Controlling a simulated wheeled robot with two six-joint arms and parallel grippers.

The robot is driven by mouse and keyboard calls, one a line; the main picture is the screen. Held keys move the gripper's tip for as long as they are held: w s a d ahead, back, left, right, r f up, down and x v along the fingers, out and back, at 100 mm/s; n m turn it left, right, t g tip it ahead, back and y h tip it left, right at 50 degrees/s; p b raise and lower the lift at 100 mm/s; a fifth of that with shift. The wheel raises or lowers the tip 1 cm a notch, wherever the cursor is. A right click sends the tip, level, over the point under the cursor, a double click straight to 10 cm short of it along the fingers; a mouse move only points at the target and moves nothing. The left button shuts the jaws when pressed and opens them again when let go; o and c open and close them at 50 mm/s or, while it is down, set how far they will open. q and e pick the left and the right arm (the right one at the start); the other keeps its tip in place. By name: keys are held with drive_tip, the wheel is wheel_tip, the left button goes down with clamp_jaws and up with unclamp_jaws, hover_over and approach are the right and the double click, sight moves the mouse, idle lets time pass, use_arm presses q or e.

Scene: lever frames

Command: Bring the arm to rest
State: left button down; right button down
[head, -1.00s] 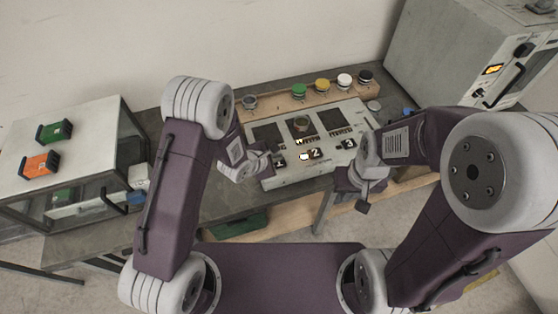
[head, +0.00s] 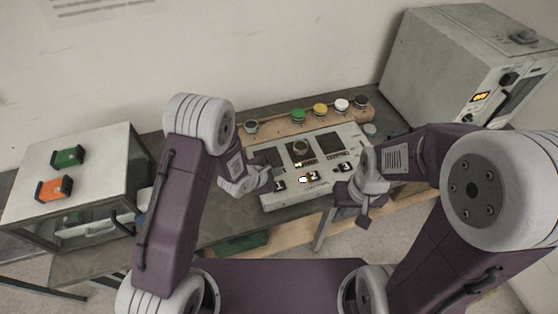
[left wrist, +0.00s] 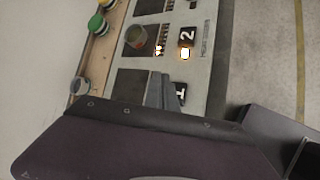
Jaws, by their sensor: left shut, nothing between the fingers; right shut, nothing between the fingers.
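My left gripper (head: 270,180) is shut and empty in the head view, over the left end of a pale control panel (head: 290,201), near its label 1. In the left wrist view its closed fingers (left wrist: 166,92) show in front of the panel (left wrist: 204,72), partly covering label 1; I cannot tell whether they touch it. My right gripper (head: 362,218) is shut and empty, pointing down by the panel's right front corner, near label 3. Both arms are bent at the elbow. The panel has dark windows, a round part (head: 301,148) and a light lit beside label 2.
A wooden rack (head: 272,123) with several jars, their lids green, yellow, white and black, stands behind the panel. A grey oven-like box (head: 435,62) is at the right. At the left, a white-topped cabinet (head: 100,170) carries a green block (head: 68,157) and an orange block (head: 53,188).

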use_arm(q)
drive_tip(key=w+a+r+t+b, duration=0.25)
drive_tip(key=w+a+r, duration=0.2)
drive_tip(key=r, duration=0.35)
drive_tip(key=s+a+r+y+b, duration=0.1)
drive_tip(key=s+a+r+y, duration=0.2)
drive_tip(key=a, duration=0.4)
drive_tip(key=s+a+f+m+g, duration=0.1)
drive_tip(key=s+a+m+g, duration=0.1)
drive_tip(key=s+m, duration=0.4)
drive_tip(key=s+a+f+m+g+y, duration=0.1)
drive_tip(key=s+f+m+g, duration=0.1)
drive_tip(key=s+m, duration=0.5)
drive_tip(key=s+a+f+m+g+y, duration=0.1)
drive_tip(key=s+a+m+g, duration=0.1)
drive_tip(key=s+m+g, duration=0.2)
drive_tip(key=s+m, duration=0.2)
drive_tip(key=s, duration=0.1)
drive_tip(key=shift+s+a+f+m+g+b, duration=0.3)
drive_tip(key=shift+s+a+g+b, duration=0.05)
drive_tip(key=shift+b, duration=0.05)
